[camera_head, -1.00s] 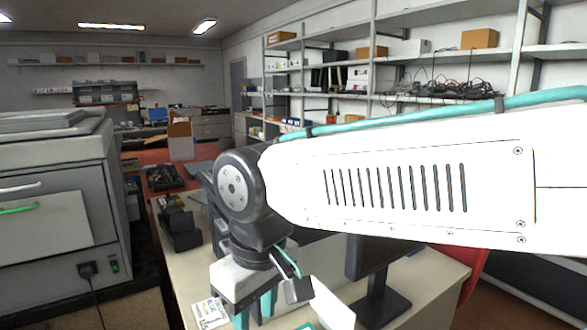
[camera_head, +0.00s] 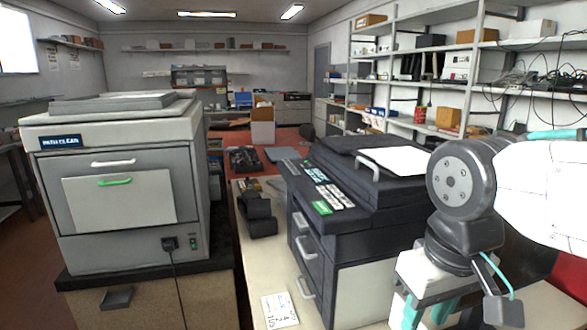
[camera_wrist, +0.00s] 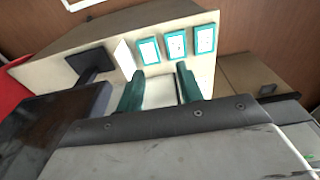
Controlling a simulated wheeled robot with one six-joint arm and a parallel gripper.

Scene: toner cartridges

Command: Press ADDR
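A black office machine (camera_head: 370,205) stands on the desk in the head view. Its sloping front panel has a display, rows of pale keys (camera_head: 328,196) and a green key or label (camera_head: 321,208). No ADDR lettering is readable. My gripper hangs at the lower right of the head view, in front of the machine and to the right of its panel. Its teal fingers (camera_wrist: 158,80) show apart in the wrist view, over a pale surface, with nothing visibly held between them.
A grey machine (camera_head: 120,180) stands on a cabinet at the left. A black device (camera_head: 258,216) and a printed card (camera_head: 280,309) lie on the desk. The wrist view shows several teal-framed cards (camera_wrist: 176,44) and a dark stand (camera_wrist: 92,62). Shelves line the right wall.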

